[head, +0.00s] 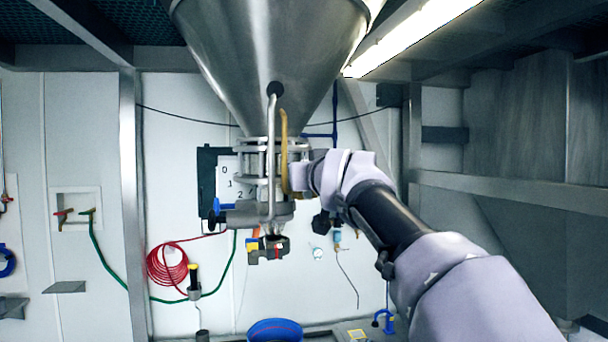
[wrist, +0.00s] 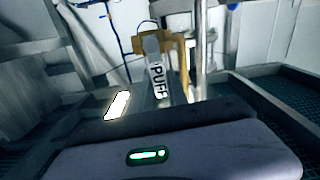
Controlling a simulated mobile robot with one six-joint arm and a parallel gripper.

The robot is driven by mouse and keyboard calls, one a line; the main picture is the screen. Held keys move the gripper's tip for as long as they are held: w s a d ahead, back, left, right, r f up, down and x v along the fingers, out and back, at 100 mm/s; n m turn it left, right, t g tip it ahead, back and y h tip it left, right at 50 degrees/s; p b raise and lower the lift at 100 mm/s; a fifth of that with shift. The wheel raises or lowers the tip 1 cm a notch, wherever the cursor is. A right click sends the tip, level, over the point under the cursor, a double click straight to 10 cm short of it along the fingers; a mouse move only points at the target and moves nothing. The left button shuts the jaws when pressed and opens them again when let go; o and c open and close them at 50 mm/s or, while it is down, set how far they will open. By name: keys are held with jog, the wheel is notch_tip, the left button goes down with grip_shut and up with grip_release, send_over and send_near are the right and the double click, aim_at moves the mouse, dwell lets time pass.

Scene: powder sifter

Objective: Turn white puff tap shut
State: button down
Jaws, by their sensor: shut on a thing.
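The white puff tap shows in the wrist view as a pale lever (wrist: 152,46) with a tag marked PUFF (wrist: 157,80), beside an ochre-yellow part (wrist: 181,62). My gripper (head: 298,176) reaches this neck from the right and is shut on the tap. Its fingertips and exact contact are hidden by my wrist and the gripper's own body.
The steel hopper cone (head: 268,50) hangs directly above. A black-and-yellow fitting (head: 268,248) sits below the neck, over a blue bowl (head: 275,330). A red coiled hose (head: 167,264) and green hose (head: 107,262) hang at left. A steel beam (head: 510,192) crosses at right.

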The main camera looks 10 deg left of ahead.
jog(key=shift+d+r+m, duration=0.2)
jog(key=shift+r+m, duration=0.15)
jog(key=shift+m, duration=0.15)
jog(key=c, duration=1.3)
grip_release()
jog(key=shift+f, duration=0.15)
